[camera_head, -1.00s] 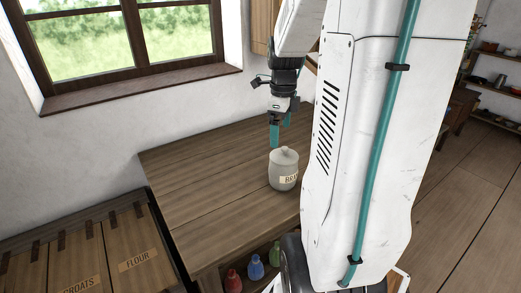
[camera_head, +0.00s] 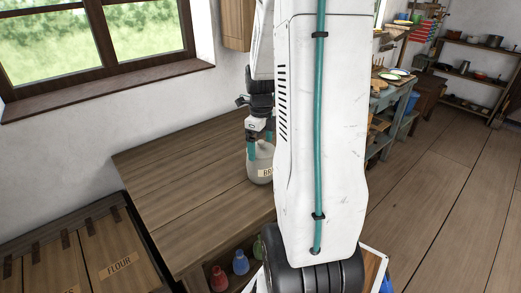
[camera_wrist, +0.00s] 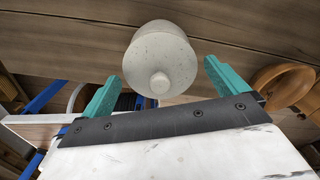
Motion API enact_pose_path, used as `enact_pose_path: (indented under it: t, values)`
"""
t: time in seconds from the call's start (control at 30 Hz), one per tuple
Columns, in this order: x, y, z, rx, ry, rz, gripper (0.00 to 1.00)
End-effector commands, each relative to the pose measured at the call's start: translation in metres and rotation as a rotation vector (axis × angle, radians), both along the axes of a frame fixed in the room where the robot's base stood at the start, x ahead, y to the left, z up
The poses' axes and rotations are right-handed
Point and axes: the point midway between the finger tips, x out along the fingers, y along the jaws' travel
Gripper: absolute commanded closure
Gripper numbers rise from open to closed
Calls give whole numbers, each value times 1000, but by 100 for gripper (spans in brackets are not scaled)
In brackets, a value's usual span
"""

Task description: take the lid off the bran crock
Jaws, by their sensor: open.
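The bran crock (camera_head: 259,176) is a pale grey pot with a label reading "BR", standing on the wooden table. My gripper (camera_head: 259,151) points down at its top, with a teal finger in front of the lid and my arm covering part of the crock. In the wrist view the round lid (camera_wrist: 150,52) with its small knob (camera_wrist: 160,83) lies between the two teal fingers of my gripper (camera_wrist: 160,70). The fingers are open, with a gap to the lid on both sides. The lid sits on the crock.
The wooden table (camera_head: 185,165) is bare to the left of the crock. Coloured bottles (camera_head: 240,262) stand on a shelf below it. A flour bin (camera_head: 115,262) stands at the lower left. A window (camera_head: 90,45) is in the wall behind.

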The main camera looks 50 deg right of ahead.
Motion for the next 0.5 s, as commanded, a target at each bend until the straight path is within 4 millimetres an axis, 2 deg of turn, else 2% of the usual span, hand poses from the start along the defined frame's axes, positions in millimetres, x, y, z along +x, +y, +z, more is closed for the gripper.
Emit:
enact_pose_path:
  t: [0.03,0.07,0.2,0.23,0.5]
  values:
    - [0,0,0,0,0,0,2]
    - [0,0,0,0,0,0,7]
    - [0,0,0,0,0,0,46]
    - [0,0,0,0,0,0,50]
    - [0,0,0,1,1,0,52]
